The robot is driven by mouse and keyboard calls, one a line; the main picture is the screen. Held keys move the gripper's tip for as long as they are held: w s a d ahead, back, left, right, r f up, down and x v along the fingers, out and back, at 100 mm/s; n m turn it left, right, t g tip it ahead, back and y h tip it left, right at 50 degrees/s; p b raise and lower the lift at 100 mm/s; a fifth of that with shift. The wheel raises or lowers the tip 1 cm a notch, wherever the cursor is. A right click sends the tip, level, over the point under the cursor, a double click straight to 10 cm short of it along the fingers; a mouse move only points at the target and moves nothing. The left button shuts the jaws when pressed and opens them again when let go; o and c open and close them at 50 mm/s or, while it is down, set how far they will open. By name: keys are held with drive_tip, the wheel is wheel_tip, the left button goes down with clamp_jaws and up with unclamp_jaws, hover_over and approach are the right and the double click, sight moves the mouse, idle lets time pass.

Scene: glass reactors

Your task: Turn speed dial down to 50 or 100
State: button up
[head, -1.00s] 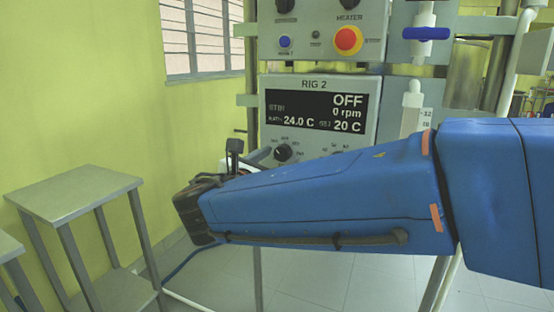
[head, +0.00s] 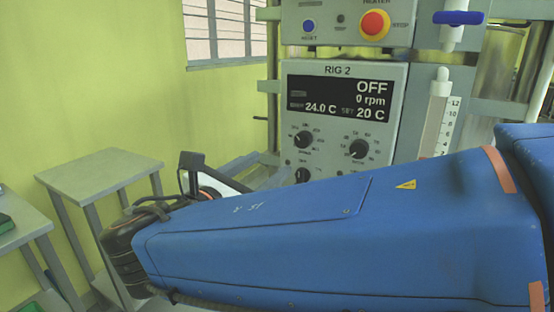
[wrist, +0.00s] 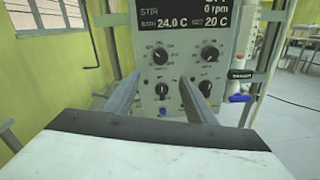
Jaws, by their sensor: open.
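The RIG 2 control panel (head: 393,80) has a dark display (head: 340,98) reading OFF, 0 rpm, 24.0 C and SET 20 C. Black round dials are below it. The upper left dial (head: 304,139) and upper right dial (head: 358,149) show in the head view; a lower left dial (head: 302,174) is partly cut off by my arm. The wrist view shows the upper pair, the lower left dial (wrist: 162,87) and the lower right dial (wrist: 206,86). I cannot read which one is for speed. My gripper (wrist: 160,80) is open and empty, its fingers pointing at the panel, apart from the dials.
A heater box above has a red knob (head: 374,24) and a blue button (head: 309,26). A blue-handled valve (head: 459,18) and a graduated glass tube (head: 436,125) stand right of the panel. A grey side table (head: 100,170) stands at the left. A blue button (wrist: 162,111) shows low on the panel.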

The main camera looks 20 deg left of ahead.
drive_tip(key=s, duration=0.3)
drive_tip(key=shift+a, duration=0.2)
drive_tip(key=shift+w, duration=0.1)
drive_tip(key=w+d+f+m+g+h, duration=0.1)
drive_tip(key=w+d+f+m+g, duration=0.2)
drive_tip(key=d, duration=0.5)
drive_tip(key=w+d+f+m+g+h, duration=0.25)
drive_tip(key=w+d, duration=0.25)
drive_tip(key=d, duration=0.4)
drive_tip(key=w+d+f+m+g+h, duration=0.1)
drive_tip(key=w+d+f+m, duration=0.2)
drive_tip(key=d, duration=0.5)
drive_tip(key=s+d+f+m+g, duration=0.1)
drive_tip(key=d+f+m+g, duration=0.25)
drive_tip(key=d, duration=0.45)
drive_tip(key=s+d+f+m+g, duration=0.15)
drive_tip(key=d+m, duration=0.25)
drive_tip(key=d, duration=0.5)
drive_tip(key=s+d+f+m+g+y, duration=0.1)
drive_tip(key=s+d+f+m+y, duration=0.5)
drive_tip(key=s+d+f+m, duration=0.4)
drive_tip(key=s+m, duration=0.2)
drive_tip(key=m, duration=0.4)
drive_tip(key=shift+s+d+f+y, duration=0.3)
drive_tip(key=shift+s+y, duration=0.05)
